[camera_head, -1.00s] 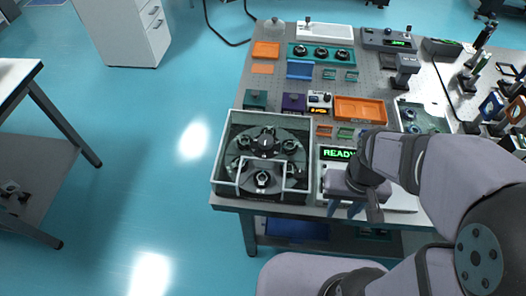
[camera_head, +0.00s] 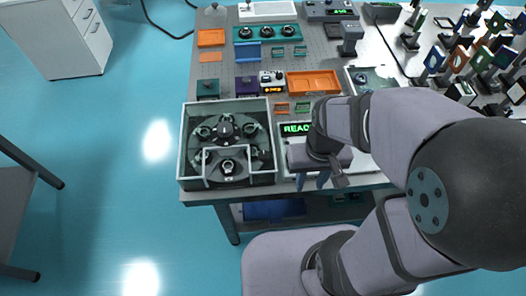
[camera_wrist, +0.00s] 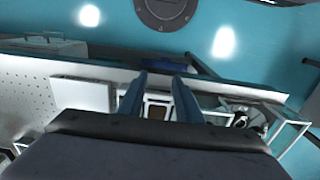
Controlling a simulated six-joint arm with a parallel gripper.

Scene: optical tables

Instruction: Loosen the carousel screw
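The carousel (camera_head: 203,133) is a dark round turntable with several black round mounts, inside a grey-walled box at the table's front left corner. I cannot tell which part is its screw; a dark knob (camera_head: 225,129) stands at its centre. In the wrist view part of the carousel (camera_wrist: 247,116) shows at the right edge of the work area. My gripper (camera_head: 312,181) is right of the box, low near the table's front edge, apart from the carousel. In the wrist view its two blue fingers (camera_wrist: 158,84) are parted with nothing held between them.
A panel with a green READY display (camera_head: 295,129) is right of the box, partly hidden by my arm. Behind are an orange tray (camera_head: 313,82), a purple block (camera_head: 246,84) and a green block (camera_head: 208,89). Open floor lies left of the table.

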